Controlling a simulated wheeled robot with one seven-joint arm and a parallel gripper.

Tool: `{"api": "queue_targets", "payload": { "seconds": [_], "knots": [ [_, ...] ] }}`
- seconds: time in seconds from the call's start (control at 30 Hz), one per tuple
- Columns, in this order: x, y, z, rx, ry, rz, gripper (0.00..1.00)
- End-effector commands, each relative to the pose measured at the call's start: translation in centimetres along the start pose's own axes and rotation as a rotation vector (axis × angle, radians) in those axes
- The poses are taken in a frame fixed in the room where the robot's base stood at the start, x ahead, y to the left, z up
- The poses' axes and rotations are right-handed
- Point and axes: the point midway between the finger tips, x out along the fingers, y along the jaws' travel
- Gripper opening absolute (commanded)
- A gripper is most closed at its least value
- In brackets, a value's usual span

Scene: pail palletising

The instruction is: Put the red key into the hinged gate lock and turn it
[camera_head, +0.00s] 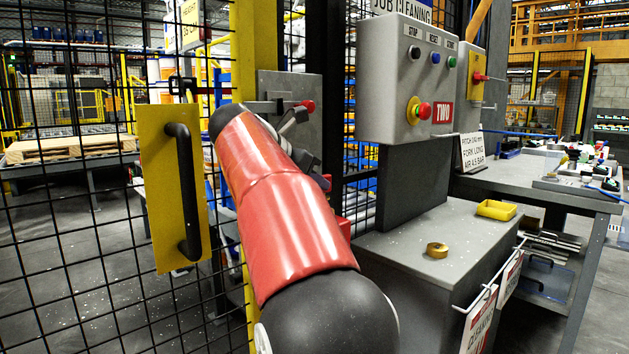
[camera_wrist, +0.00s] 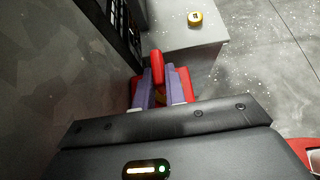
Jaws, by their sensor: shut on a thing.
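My gripper (camera_wrist: 161,86) is shut on the red key (camera_wrist: 157,62) in the wrist view. The key's rounded red end stands up between the two purple-grey fingers. Its other end is hidden, and I cannot tell whether it touches anything. In the head view my red arm reaches forward and covers most of the gripper and the key. A grey plate (camera_head: 285,88) stands beside the yellow gate post, with a metal bar and a red knob (camera_head: 307,105) in front of it. I cannot tell whether these belong to the gate lock. No keyhole shows clearly.
The mesh gate has a yellow plate (camera_head: 158,200) with a black handle (camera_head: 183,190) at left. A grey control box (camera_head: 408,75) with buttons hangs at right. Below it, a grey cabinet (camera_head: 395,280) carries a tape roll (camera_head: 437,250) and a yellow tray (camera_head: 497,210).

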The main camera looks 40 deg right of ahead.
Motion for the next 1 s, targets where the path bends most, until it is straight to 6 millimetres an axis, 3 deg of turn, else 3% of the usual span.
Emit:
{"api": "queue_targets", "payload": {
  "seconds": [0.93,0.97,1.0],
  "knots": [
    [1.3,0.0,-2.1,0.001,-0.001,0.001,0.0],
    [1.3,0.0,-2.0,0.001,-0.001,0.001,0.16],
    [1.2,0.0,-1.9,0.001,-0.001,0.001,0.21]
  ]
}}
